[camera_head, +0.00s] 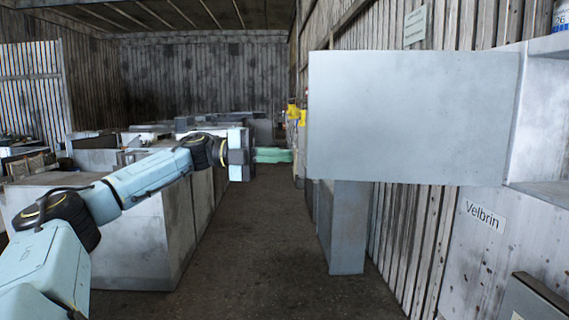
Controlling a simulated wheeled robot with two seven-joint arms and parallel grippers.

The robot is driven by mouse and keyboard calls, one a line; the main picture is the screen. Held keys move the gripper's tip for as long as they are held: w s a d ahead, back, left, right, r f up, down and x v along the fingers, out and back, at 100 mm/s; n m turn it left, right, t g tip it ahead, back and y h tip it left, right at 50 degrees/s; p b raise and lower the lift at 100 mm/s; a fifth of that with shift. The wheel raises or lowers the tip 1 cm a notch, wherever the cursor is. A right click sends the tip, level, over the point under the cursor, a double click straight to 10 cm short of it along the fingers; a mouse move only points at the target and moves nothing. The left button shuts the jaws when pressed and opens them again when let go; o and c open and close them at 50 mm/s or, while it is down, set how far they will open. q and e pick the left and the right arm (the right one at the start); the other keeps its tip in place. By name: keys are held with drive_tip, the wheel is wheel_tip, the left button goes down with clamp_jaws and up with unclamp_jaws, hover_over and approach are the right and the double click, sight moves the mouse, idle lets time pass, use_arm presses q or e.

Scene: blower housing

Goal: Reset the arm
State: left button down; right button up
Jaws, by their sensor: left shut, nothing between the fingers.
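My left arm (150,181) comes in from the lower left and stretches toward the middle of the view. Its left gripper (272,155) is at the end, pale green, with the fingers together and nothing between them. It points to the right, over the aisle, and looks apart from the grey cabinet door beyond it. My right arm and right gripper are not in view.
A large grey door panel (412,118) stands out from a cabinet marked Velbrin (485,216) on the right. Grey worktops (140,215) line the left. The dark floor aisle (245,240) between them is clear. Yellow items (293,112) hang by the far wall.

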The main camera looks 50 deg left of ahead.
use_arm(q)
drive_tip(key=s+a+p, duration=0.1)
drive_tip(key=a, duration=0.5)
drive_tip(key=shift+s+a+p, duration=0.3)
drive_tip(key=shift+s+a, duration=0.05)
drive_tip(key=shift+a, duration=0.05)
drive_tip(key=shift+f, duration=0.1)
